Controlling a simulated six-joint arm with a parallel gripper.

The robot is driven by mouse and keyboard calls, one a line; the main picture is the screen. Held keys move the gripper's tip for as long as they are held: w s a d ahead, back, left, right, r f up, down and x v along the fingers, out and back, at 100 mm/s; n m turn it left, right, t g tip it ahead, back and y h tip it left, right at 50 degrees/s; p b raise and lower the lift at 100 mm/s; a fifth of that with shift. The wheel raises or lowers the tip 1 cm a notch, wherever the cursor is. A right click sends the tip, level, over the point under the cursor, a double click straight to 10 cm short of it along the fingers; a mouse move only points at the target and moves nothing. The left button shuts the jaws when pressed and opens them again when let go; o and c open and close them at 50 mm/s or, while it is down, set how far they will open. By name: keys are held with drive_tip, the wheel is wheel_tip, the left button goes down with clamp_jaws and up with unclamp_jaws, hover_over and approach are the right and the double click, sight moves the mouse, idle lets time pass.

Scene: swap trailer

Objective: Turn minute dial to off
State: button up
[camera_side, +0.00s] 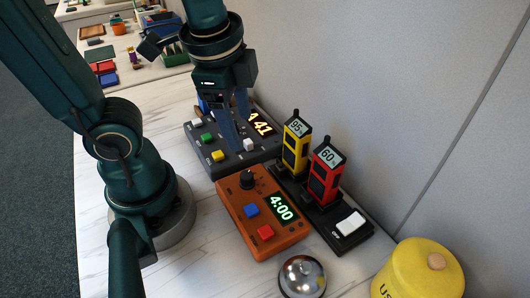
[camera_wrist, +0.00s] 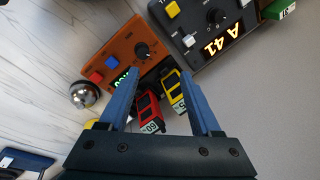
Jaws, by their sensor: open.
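An orange timer box (camera_side: 262,212) with a green 4:00 display (camera_side: 281,207) lies on the white counter. Its black dial (camera_side: 247,180) is near the back left of its top, beside a blue and a red button. In the wrist view the timer box (camera_wrist: 116,45) and its dial (camera_wrist: 142,50) show beyond my left fingertip. My gripper (camera_side: 234,140) is open and empty, pointing down over the dark panel behind the timer in the side view. In the wrist view its blue fingers (camera_wrist: 160,76) are spread, apart from the dial. The dial's markings are too small to read.
The dark panel (camera_side: 221,168) has several buttons and an orange display. Yellow (camera_side: 296,145) and red (camera_side: 326,172) handsets stand in a black charger by the wall. A silver bell (camera_side: 302,277) and yellow pot (camera_side: 418,272) are in front. Bare counter lies left of the timer.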

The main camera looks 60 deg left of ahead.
sight(247, 175)
drive_tip(key=f+m, duration=0.1)
drive_tip(key=w+d+f+m+g+y, duration=0.1)
drive_tip(key=m, duration=0.1)
drive_tip(key=f+m+g, duration=0.1)
drive_tip(key=m, duration=0.1)
drive_tip(key=shift+w+d+y, duration=0.15)
drive_tip(key=shift+d+y, duration=0.2)
drive_tip(key=shift+y, duration=0.05)
drive_tip(key=shift+d+f+m+g+y, duration=0.25)
drive_tip(key=shift+d+f+m, duration=0.15)
drive_tip(key=shift+f+m, duration=0.2)
drive_tip(key=shift+d+f+m+g+y, duration=0.25)
drive_tip(key=shift+d+f+m, duration=0.1)
drive_tip(key=shift+f+m, duration=0.25)
drive_tip(key=shift+s+f, duration=0.25)
drive_tip(key=shift+f, duration=0.35)
drive_tip(key=shift+x, duration=2.2)
drive_tip(key=shift+r, duration=0.1)
clamp_jaws()
